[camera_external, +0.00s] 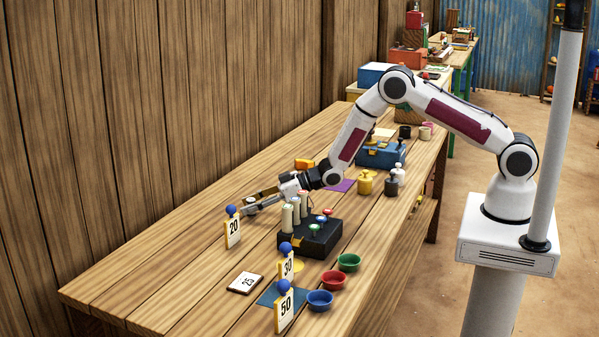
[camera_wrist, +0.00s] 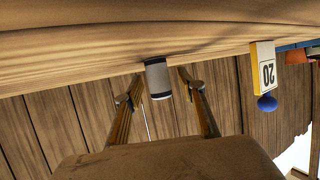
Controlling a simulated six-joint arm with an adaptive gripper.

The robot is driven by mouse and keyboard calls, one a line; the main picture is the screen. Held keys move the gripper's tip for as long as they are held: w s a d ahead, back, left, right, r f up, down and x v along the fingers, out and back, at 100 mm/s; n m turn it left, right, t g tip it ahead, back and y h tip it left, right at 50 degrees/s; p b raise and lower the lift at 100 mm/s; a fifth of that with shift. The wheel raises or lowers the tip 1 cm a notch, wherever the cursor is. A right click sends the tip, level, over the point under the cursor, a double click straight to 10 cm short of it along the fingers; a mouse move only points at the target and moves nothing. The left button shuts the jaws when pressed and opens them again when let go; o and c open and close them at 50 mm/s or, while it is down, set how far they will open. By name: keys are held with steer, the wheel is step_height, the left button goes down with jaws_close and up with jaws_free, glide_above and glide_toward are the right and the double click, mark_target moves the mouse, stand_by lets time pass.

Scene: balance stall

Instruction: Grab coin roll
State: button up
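The two fingers are apart, with gaps visible on both sides of the roll. I cannot tell its exact depth between the tips. In the external view my gripper (camera_external: 262,204) is low over the table, pointing left near the 20 sign.
The 20 sign (camera_external: 233,228) with a blue ball stands just left of my gripper. A black box (camera_external: 310,240) with several pale cylinders stands close on the right. Signs 30 (camera_external: 287,264) and 50 (camera_external: 284,310) and coloured bowls (camera_external: 333,280) are nearer. The table's left front is clear.

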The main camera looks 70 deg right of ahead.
mark_target(250, 199)
stand_by(0.5)
jaws_close()
steer(key=shift+r, duration=0.15)
steer(key=shift+r, duration=4.9)
